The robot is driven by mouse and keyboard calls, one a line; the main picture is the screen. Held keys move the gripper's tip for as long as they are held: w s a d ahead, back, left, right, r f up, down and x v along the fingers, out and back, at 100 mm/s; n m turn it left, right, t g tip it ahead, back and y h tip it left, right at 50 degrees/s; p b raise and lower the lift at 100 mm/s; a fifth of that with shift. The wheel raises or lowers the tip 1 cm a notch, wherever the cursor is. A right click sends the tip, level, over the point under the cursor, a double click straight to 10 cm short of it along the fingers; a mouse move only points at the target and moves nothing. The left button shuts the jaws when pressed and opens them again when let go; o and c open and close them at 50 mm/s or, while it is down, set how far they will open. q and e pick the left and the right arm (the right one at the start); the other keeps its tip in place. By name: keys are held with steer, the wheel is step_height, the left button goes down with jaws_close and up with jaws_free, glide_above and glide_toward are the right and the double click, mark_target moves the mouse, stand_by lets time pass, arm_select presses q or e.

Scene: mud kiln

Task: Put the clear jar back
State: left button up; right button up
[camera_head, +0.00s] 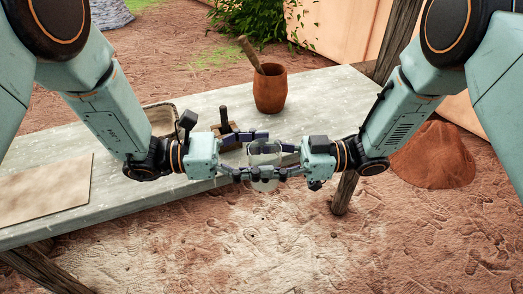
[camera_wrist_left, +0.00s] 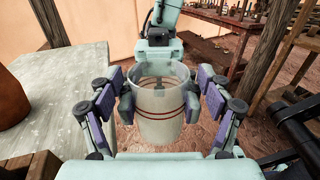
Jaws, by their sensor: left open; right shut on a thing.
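The clear jar (camera_head: 264,158) is between my two grippers, over the table's front edge in the head view. In the left wrist view the jar (camera_wrist_left: 160,110) is upright and see-through, with thin red bands around it. My right gripper (camera_head: 284,160) is shut on the jar from the right. It also shows behind the jar in the left wrist view (camera_wrist_left: 158,72). My left gripper (camera_head: 250,160) is open, with its fingers on either side of the jar; I cannot tell whether they touch it. Its fingers also show in the left wrist view (camera_wrist_left: 160,108). The fingers hide part of the jar.
The grey table (camera_head: 205,105) holds a brown clay pot (camera_head: 270,90) with a stick in it, a small wooden block with a dark handle (camera_head: 226,128), a tray (camera_head: 162,120) and a flat board (camera_head: 45,188). A clay mound (camera_head: 434,156) lies on the ground at right.

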arm_select(q)
steer(key=shift+d, duration=0.2)
steer(key=c, duration=1.2)
steer(key=shift+c, duration=0.8)
arm_select(e)
steer(key=o, duration=1.2)
steer(key=shift+o, duration=0.2)
